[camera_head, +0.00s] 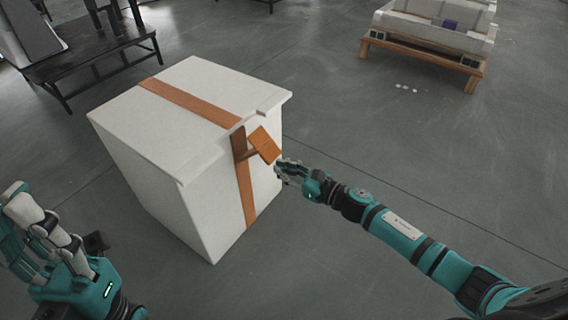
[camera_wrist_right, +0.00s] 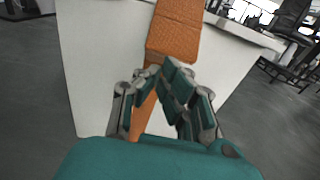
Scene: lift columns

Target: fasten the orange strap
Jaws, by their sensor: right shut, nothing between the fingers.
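The orange strap (camera_head: 190,101) runs over the top of a white box (camera_head: 155,130) and down its near right side. A wider orange flap (camera_head: 264,145) stands out tilted from that side, at the end of a short dark orange piece. My right gripper (camera_head: 281,170) is shut and empty, just below and right of the flap. In the right wrist view the flap (camera_wrist_right: 175,32) is just beyond the fingertips (camera_wrist_right: 168,78); I cannot tell whether they touch. My left gripper (camera_head: 22,205) is at the lower left, well away from the strap; its jaw state is unclear.
A dark table (camera_head: 85,59) stands at the upper left. A wooden pallet (camera_head: 420,57) bearing a pale load with a purple item stands at the upper right. The grey floor (camera_head: 420,130) right of the box is mostly clear, with a few small white bits.

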